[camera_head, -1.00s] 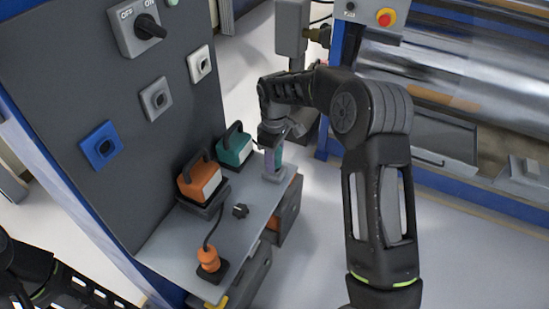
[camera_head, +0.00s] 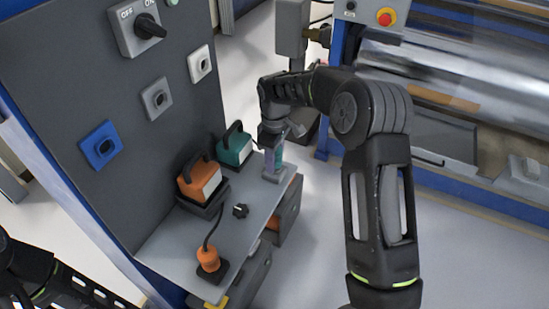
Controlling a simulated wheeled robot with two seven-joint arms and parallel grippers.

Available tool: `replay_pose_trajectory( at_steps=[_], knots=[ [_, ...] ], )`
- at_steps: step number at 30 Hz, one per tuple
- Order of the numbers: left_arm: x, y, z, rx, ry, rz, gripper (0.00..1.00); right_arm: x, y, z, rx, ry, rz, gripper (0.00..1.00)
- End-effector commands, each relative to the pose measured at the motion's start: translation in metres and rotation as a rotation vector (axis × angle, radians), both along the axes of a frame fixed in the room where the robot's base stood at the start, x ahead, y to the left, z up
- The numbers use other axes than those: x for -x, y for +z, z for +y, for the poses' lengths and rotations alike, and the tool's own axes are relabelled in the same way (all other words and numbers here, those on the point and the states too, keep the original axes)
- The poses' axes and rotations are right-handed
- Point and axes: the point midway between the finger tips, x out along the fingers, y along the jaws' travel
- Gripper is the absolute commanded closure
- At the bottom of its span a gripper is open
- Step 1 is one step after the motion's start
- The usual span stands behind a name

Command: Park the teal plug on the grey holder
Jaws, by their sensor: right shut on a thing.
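The teal plug (camera_head: 279,154) is at the far right end of the grey shelf, upright and partly hidden. My right gripper (camera_head: 272,148) is over it from above, shut on it. The grey holder (camera_head: 276,173) is directly below, on the shelf's far right corner. The plug is at or just above the holder; I cannot tell whether it is seated. Of my left arm only dark links show at the lower left; its gripper is not in view.
A teal battery box (camera_head: 235,147) and an orange one (camera_head: 200,181) stand along the panel. An orange plug (camera_head: 208,259) with a cable stands on a black base at the near end. A small black knob (camera_head: 240,210) lies on the otherwise clear middle shelf (camera_head: 185,240).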

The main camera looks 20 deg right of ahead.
Motion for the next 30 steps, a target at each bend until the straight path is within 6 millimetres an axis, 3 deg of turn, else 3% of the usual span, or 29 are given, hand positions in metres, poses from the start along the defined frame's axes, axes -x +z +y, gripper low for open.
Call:
replay_pose_trajectory(
  at_steps=[13, 14, 22, 30],
  knots=[
    [0.0000, -0.0065, -0.0001, 0.000, 0.000, 0.000, 0.64, 0.0000, -0.0098, 0.0000, 0.000, 0.000, 0.000, 1.00],
    [0.0001, -0.0057, 0.0000, 0.000, 0.000, 0.000, 0.64, 0.0000, -0.0088, 0.0000, 0.000, 0.000, 0.000, 0.58],
    [0.0000, -0.0054, 0.0000, 0.000, 0.000, 0.000, 0.64, 0.0000, -0.0086, 0.0000, 0.000, 0.000, 0.000, 0.36],
    [-0.0002, -0.0053, -0.0001, 0.001, 0.000, 0.000, 0.64, 0.0002, -0.0089, -0.0001, 0.001, 0.000, 0.001, 0.35]
  ],
)
